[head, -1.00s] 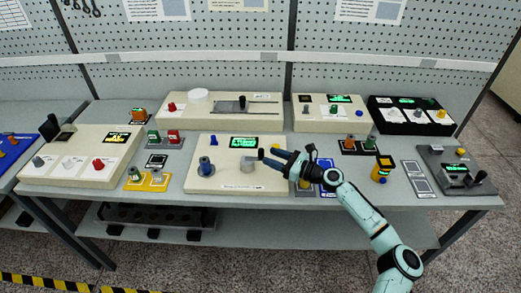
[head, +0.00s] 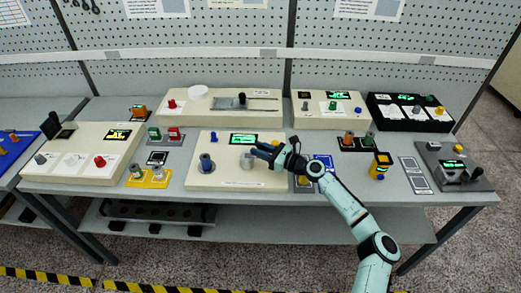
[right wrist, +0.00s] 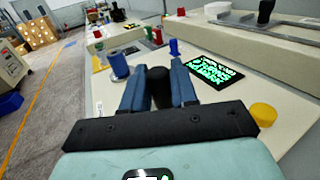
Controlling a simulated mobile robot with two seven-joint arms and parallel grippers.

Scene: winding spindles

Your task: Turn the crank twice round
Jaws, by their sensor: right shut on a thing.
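The crank (head: 248,162) is a grey round part on the cream panel (head: 215,182) in the middle of the bench. Its black knob (right wrist: 160,88) shows in the right wrist view between two blue fingers. My right gripper (head: 257,151) reaches in from the right and is shut on this knob; the fingers hide most of it in the head view. A lit green display (head: 243,139) is just behind, and it also shows in the right wrist view (right wrist: 208,70). A blue spool (head: 206,163) stands left of the crank. My left gripper is not in view.
A yellow button (right wrist: 263,114) sits close to the right finger in the right wrist view. A long cream slider panel (head: 220,112) is behind. A yellow plate (head: 148,180) with small parts lies to the left, and a blue plate (head: 323,163) lies under my right arm.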

